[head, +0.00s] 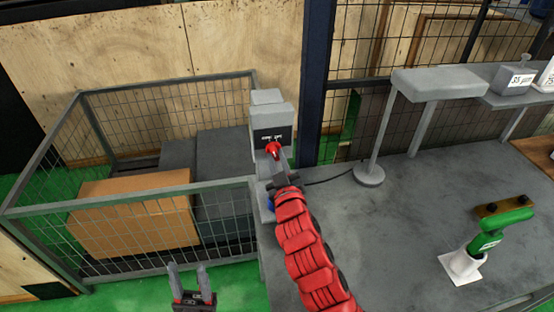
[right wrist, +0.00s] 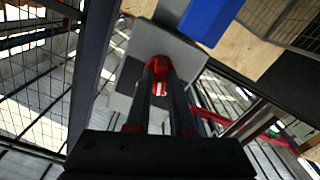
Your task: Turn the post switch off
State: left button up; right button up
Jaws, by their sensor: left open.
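The post switch (head: 270,122) is a grey box with a black lettered panel on its front, standing by the mesh cage. Its red knob (head: 273,149) sits low on that panel. My right gripper (head: 277,162) reaches up to the knob at the end of the red-covered arm. In the right wrist view the two dark fingertips (right wrist: 160,75) lie on either side of the red knob (right wrist: 158,64); whether they press on it I cannot tell. My left gripper (head: 190,275) is open and empty, low in the head view, away from the switch.
A wire mesh cage (head: 165,80) with a cardboard-coloured box (head: 130,225) stands at left. A grey table (head: 400,220) fills the right, with a grey stand (head: 369,174) and a green-handled tool (head: 500,230) in a white holder. A dark blue post (head: 315,80) rises behind the switch.

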jog(key=o, duration=0.4)
jog(key=shift+s+d+f, duration=0.1)
jog(key=shift+s+f, duration=0.05)
jog(key=shift+s, duration=0.25)
jog(key=s+d+p, duration=0.3)
jog(key=s+p, duration=0.6)
jog(key=s, duration=0.7)
jog(key=shift+s+p, duration=0.15)
jog(key=shift+p, duration=0.15)
jog(key=shift+d, duration=0.1)
